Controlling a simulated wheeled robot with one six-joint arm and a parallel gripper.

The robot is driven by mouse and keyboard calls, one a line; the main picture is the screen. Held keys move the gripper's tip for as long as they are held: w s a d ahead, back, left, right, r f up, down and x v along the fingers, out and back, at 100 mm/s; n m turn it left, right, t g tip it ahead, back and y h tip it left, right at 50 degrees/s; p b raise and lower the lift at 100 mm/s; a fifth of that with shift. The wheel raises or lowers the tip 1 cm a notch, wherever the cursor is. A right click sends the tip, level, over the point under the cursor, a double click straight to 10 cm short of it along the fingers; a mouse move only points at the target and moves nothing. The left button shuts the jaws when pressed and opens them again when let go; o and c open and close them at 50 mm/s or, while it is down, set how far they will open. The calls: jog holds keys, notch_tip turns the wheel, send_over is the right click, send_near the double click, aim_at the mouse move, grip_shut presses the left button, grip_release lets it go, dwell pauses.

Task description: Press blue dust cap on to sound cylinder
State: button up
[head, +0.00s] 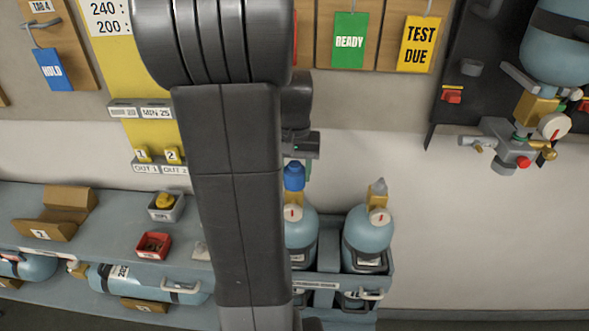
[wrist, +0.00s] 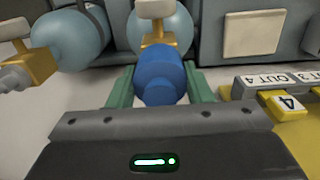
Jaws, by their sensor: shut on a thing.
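The blue dust cap (wrist: 158,76) is held between the green fingers of my gripper (wrist: 160,88) in the wrist view. In the head view the cap (head: 294,177) is directly over the brass valve of the left upright blue cylinder (head: 301,240). I cannot tell whether cap and valve touch. My gripper (head: 302,166) is mostly hidden behind my arm. A second upright blue cylinder (head: 368,240) stands to the right with a bare grey valve top. My arm hides part of the left cylinder. No frame marks which cylinder is sound.
The cylinders stand in a grey rack (head: 328,265). A red bin (head: 153,246), a grey bin (head: 166,207) and a cardboard holder (head: 55,213) sit on the bench at left. Another valve set (head: 525,140) hangs at upper right. READY (head: 349,40) and TEST DUE (head: 419,44) tags hang behind.

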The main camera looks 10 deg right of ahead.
jog(key=shift+f, duration=0.2)
dwell(0.4)
jog(key=o, duration=1)
jog(key=shift+o, duration=0.2)
notch_tip(320, 180, up, 12)
jog(key=p, duration=0.8)
notch_tip(320, 180, down, 12)
jog(key=b, duration=0.8)
jog(key=shift+r, duration=0.15)
